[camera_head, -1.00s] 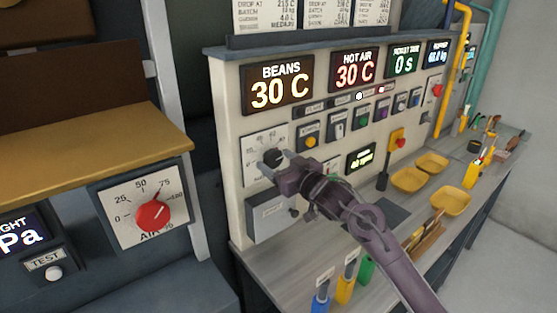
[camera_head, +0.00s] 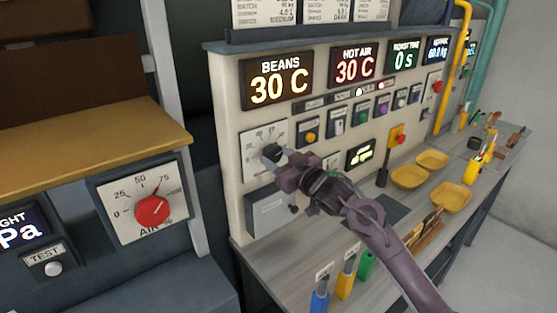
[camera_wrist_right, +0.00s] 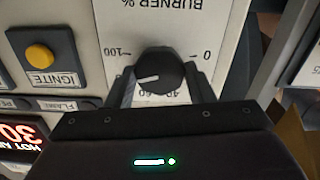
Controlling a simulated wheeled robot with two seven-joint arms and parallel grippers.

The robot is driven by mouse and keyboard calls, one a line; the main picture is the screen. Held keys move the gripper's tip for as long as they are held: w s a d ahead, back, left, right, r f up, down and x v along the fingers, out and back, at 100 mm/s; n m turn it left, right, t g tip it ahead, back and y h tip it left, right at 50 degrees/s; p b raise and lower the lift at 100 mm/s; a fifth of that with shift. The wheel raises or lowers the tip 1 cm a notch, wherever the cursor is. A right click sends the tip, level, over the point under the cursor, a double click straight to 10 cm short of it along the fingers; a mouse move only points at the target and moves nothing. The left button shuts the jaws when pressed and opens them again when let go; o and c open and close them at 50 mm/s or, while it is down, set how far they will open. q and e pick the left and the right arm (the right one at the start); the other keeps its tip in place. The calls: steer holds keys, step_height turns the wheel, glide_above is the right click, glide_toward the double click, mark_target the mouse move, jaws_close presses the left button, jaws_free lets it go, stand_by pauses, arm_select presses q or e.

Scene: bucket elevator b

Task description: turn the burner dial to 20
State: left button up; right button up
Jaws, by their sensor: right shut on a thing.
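The burner dial is a round black knob with a white pointer mark on a white BURNER % plate (camera_head: 250,168). In the right wrist view, which shows the plate upside down, the knob (camera_wrist_right: 160,70) sits between the two fingers of my right gripper (camera_wrist_right: 165,82). The fingers are shut on its sides. The mark points left and slightly down there, to the 100 side of the scale. In the head view my right gripper (camera_head: 275,157) covers much of the dial. The 20 label cannot be read. My left gripper is not in view.
A red air dial (camera_head: 152,210) stands on a separate panel at left. The yellow ignite button (camera_wrist_right: 39,57) is beside the burner plate. A grey box (camera_head: 268,212) is below it. Yellow trays (camera_head: 451,198) and colored-handled tools (camera_head: 345,282) occupy the bench.

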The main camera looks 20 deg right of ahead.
steer(key=n+b, duration=0.4)
steer(key=n, duration=0.3)
steer(key=shift+f, duration=0.2)
steer(key=n+b, duration=0.5)
steer(key=n, duration=0.1)
steer(key=n+b, duration=0.5)
steer(key=n, duration=0.2)
steer(key=shift+n, duration=0.3)
steer(key=n+b, duration=0.3)
steer(key=shift+n+b, duration=0.65)
steer(key=shift+n, duration=0.65)
steer(key=o, duration=1)
steer(key=shift+r, duration=0.1)
steer(key=shift+c, duration=0.2)
